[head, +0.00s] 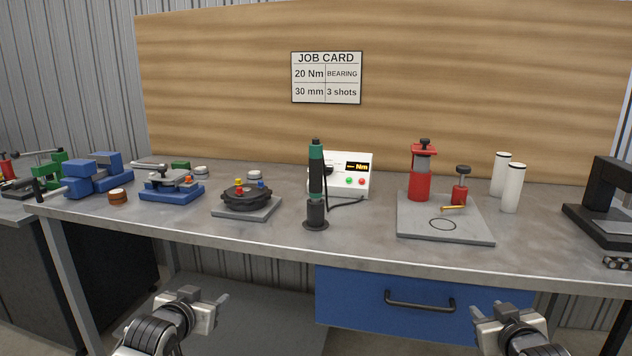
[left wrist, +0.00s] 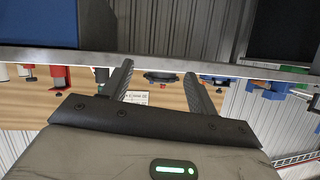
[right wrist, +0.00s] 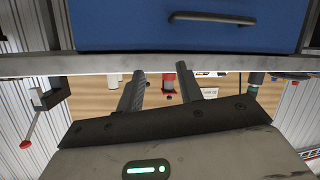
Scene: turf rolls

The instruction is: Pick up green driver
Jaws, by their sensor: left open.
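The green driver (head: 316,172) has a teal-green body with black parts. It stands upright in a dark round holder (head: 316,216) near the middle of the workbench. A dark cable runs from beside it towards the white controller box (head: 356,174). My left gripper (head: 207,298) is open and empty, below and in front of the bench edge, left of the driver. My right gripper (head: 505,308) is low in front of the bench, right of the driver. Its two fingers stand apart and empty in the right wrist view (right wrist: 172,82). Neither gripper touches the driver.
A dark round fixture (head: 246,198) with coloured knobs stands left of the driver. A grey plate (head: 420,228) with red tools stands to the right. Blue vises (head: 172,190) stand further left. The bench's front edge and blue drawer (head: 350,290) lie between the grippers and the benchtop.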

